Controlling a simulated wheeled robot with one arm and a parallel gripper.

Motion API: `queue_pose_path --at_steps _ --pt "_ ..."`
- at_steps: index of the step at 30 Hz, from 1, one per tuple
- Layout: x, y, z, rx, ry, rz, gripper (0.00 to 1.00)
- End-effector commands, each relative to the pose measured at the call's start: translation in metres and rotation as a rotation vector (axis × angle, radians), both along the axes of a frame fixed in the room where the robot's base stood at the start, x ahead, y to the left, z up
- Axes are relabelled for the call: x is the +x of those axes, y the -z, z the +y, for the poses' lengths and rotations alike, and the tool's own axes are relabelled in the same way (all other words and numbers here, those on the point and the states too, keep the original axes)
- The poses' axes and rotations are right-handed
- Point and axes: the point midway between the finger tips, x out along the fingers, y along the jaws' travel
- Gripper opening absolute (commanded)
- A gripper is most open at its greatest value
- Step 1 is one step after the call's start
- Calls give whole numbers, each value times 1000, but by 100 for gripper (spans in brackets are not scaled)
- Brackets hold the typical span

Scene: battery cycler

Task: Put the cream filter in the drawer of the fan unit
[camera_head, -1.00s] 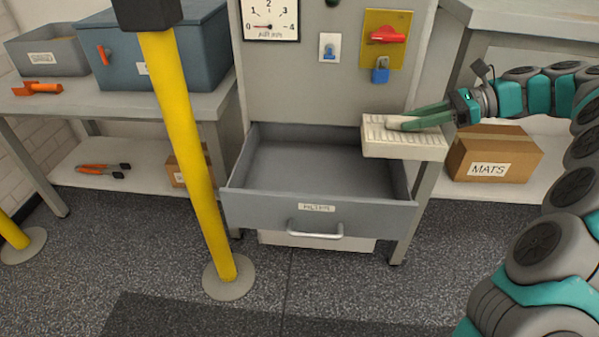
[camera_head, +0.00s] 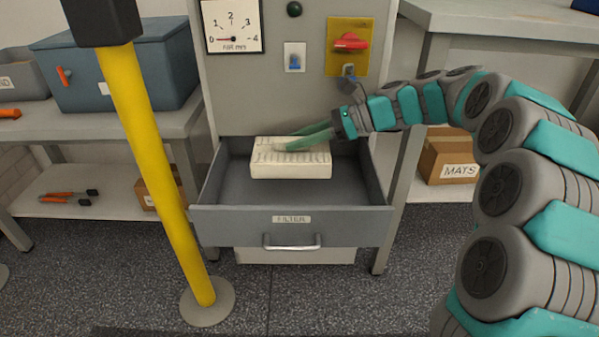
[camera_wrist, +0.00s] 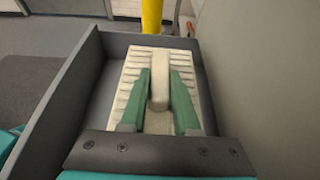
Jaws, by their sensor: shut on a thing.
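The cream filter (camera_head: 290,164) is a pleated block with a raised grip bar on top. My gripper (camera_head: 300,141) is shut on that bar, and the wrist view shows both green fingers either side of it (camera_wrist: 159,85). The filter is over the open drawer (camera_head: 290,223), which is grey and labelled FILTER, with a silver handle. In the wrist view the filter (camera_wrist: 128,98) appears within the drawer walls (camera_wrist: 68,75). Whether its underside touches the drawer floor cannot be told. The fan unit's grey front (camera_head: 270,100) stands behind.
A yellow post (camera_head: 150,150) stands in front of the drawer's left side. A MATS box (camera_head: 448,158) is on the right shelf, a blue case (camera_head: 120,75) on the left bench.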

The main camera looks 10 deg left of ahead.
Motion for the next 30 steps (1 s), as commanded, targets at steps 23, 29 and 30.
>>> queue_pose_path --at_steps 23,29,30 --pt "0 82 -1 1 0 -3 0" --pt "0 81 -1 0 -1 -2 0" --pt "0 82 -1 0 -1 -2 0"
